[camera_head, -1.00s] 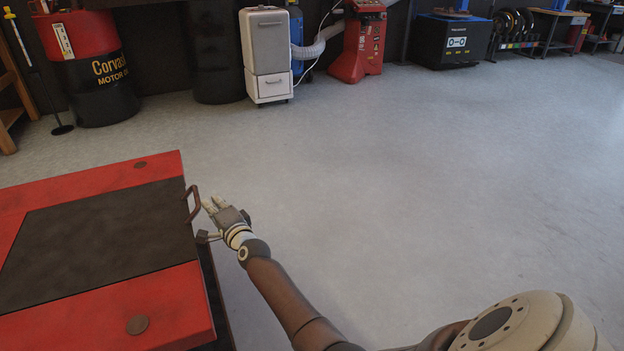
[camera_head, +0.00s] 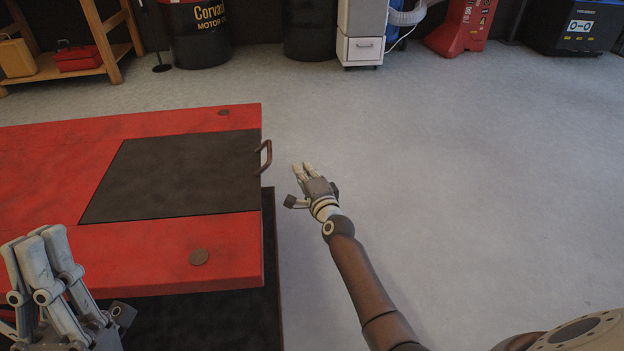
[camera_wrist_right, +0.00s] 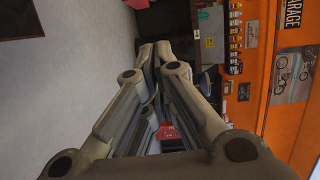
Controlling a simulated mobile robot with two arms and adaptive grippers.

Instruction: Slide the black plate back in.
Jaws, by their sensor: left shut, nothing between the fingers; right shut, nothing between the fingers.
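The black plate (camera_head: 180,175) lies in the red lift top (camera_head: 150,270) in the head view. Its right edge looks about level with the lift top's right edge. A brown handle (camera_head: 265,158) sticks out from that edge. My right gripper (camera_head: 303,167) is shut and empty, right of the handle with a small gap, over the floor side. My left gripper (camera_head: 36,238) is shut and empty at the lower left, in front of the lift's near edge. The right wrist view shows the right gripper's fingers (camera_wrist_right: 152,70) closed together; the plate is not seen there.
A dark lower base (camera_head: 272,300) shows below the lift top. Open grey floor (camera_head: 470,190) lies to the right. A drum (camera_head: 200,35), a white cabinet (camera_head: 360,30), a red machine (camera_head: 462,25) and a wooden shelf (camera_head: 100,45) stand along the back.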

